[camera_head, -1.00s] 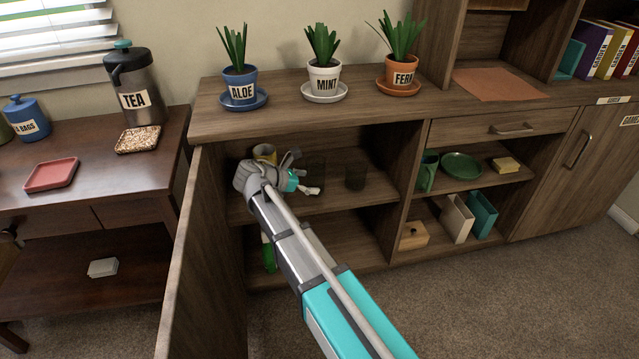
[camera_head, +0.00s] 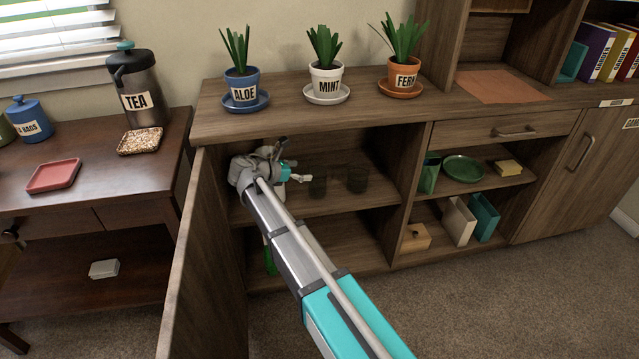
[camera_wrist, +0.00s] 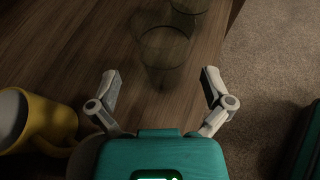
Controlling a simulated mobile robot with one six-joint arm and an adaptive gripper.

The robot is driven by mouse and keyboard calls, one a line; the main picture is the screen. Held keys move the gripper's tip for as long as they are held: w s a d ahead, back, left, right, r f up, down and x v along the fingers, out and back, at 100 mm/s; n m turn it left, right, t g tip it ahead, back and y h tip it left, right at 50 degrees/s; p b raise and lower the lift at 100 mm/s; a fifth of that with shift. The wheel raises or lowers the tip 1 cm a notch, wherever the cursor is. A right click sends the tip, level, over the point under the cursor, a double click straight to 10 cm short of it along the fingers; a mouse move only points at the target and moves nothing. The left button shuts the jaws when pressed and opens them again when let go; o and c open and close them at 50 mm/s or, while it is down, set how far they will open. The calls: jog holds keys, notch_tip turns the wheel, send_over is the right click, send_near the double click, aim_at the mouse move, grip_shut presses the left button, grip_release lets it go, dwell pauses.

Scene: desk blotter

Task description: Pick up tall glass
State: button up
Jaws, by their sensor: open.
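Two clear, dark-looking glasses stand on the upper shelf of the open cabinet. The nearer glass (camera_wrist: 163,57) is in front of my gripper in the wrist view; in the head view it is the left glass (camera_head: 318,184). The other glass (camera_head: 357,179) stands to its right, and part of it shows at the top of the wrist view (camera_wrist: 188,5). I cannot tell which is taller. My gripper (camera_wrist: 161,78) is open and empty, its fingers pointing toward the nearer glass, which lies beyond the fingertips. In the head view my gripper (camera_head: 301,177) is just left of the glasses.
A yellow mug (camera_wrist: 40,122) is close on the left of my gripper in the wrist view. The shelf edge runs along the right, with carpet (camera_wrist: 275,50) below. The cabinet's open door (camera_head: 195,265) is left of my arm. Potted plants stand on top (camera_head: 325,80).

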aim_at(324, 162)
jog(key=shift+w+d+f, duration=0.15)
jog(key=shift+w+d, duration=0.05)
jog(key=shift+d, duration=0.05)
jog(key=shift+b+x, duration=1)
jog(key=shift+x, duration=1.65)
jog(key=shift+s, duration=0.1)
jog(key=c, duration=1.1)
notch_tip(324, 162, up, 3)
jog(key=p, duration=0.3)
jog(key=shift+r, duration=0.25)
jog(key=s+d, duration=0.2)
jog(key=s, duration=0.6)
jog(key=s+d, duration=0.3)
jog(key=s, duration=0.6)
